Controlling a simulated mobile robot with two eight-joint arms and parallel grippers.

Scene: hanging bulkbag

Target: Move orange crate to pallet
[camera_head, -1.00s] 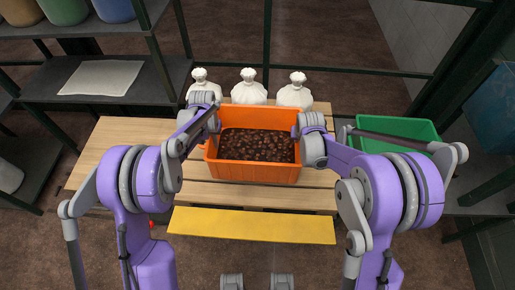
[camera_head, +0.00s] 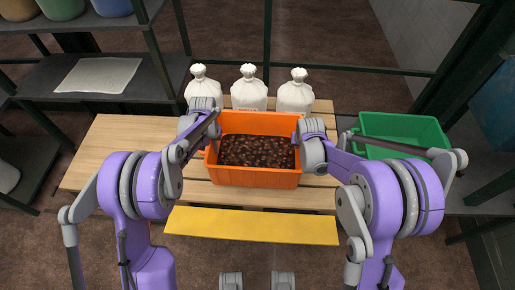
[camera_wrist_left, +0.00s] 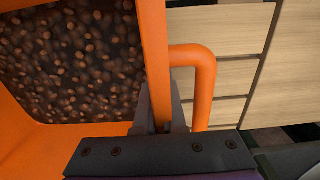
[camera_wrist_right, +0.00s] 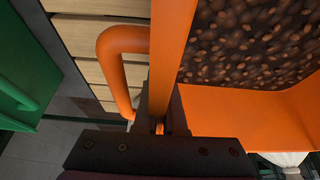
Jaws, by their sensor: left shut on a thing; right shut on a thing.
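The orange crate (camera_head: 253,178) holds brown beans (camera_head: 257,151) and is over the middle of the wooden pallet (camera_head: 115,150). Whether its base touches the boards is hard to tell. My left gripper (camera_head: 212,128) is shut on the crate's left side; the left wrist view shows its fingers (camera_wrist_left: 158,118) at the side wall, beside the handle loop. My right gripper (camera_head: 299,135) is shut on the right side; the right wrist view shows its fingers (camera_wrist_right: 160,115) at that wall near the other handle. The crate looks level.
Several white sacks (camera_head: 249,92) stand behind the crate, close to its back wall. A green crate (camera_head: 400,127) stands at the right. Dark shelving (camera_head: 110,85) is at the left. A yellow board (camera_head: 250,226) lies in front. The pallet's left part is bare.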

